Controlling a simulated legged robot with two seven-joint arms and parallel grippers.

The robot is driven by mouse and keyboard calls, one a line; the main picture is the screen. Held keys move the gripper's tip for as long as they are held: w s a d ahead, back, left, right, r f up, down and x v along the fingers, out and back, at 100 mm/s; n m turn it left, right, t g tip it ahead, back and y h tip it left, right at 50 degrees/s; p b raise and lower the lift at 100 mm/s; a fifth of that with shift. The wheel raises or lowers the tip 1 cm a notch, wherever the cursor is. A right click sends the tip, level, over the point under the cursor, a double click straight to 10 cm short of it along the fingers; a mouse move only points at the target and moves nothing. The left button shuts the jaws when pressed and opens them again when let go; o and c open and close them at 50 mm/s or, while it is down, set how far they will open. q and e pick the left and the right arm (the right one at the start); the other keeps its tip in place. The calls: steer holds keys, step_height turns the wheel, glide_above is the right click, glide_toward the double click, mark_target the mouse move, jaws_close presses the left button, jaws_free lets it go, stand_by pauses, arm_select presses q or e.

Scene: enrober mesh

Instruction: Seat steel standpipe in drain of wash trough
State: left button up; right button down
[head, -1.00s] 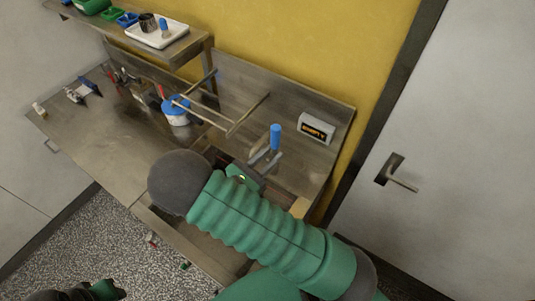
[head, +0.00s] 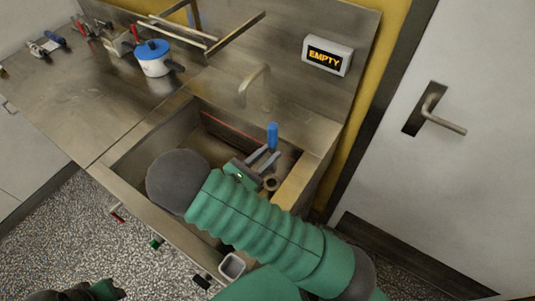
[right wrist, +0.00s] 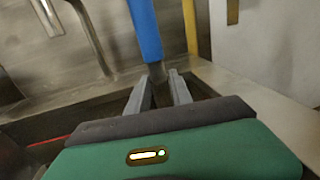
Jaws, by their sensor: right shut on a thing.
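The steel standpipe has a blue upper part (head: 272,135), also seen in the right wrist view (right wrist: 146,30). My right gripper (head: 264,159) is shut on its grey part just below the blue, and the pipe stands roughly upright over the right part of the wash trough (head: 150,143). In the right wrist view the fingers (right wrist: 160,88) lie on both sides of the pipe. A round ringed opening (head: 271,184) shows just below the gripper; I cannot tell whether it is the drain. The pipe's lower end is hidden. Dark and green parts of my left arm show at bottom left.
A faucet (head: 252,85) rises behind the trough. A sign (head: 327,55) on the back panel reads EMPTY. A white pot with a blue lid (head: 153,58) stands on the counter to the left, below a rail frame (head: 215,38). A door is at right.

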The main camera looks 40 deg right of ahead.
steer(key=shift+f, duration=0.7)
arm_select(q)
steer(key=shift+f, duration=0.55)
arm_select(e)
steer(key=shift+r, duration=0.2)
arm_select(q)
steer(key=shift+r, duration=0.15)
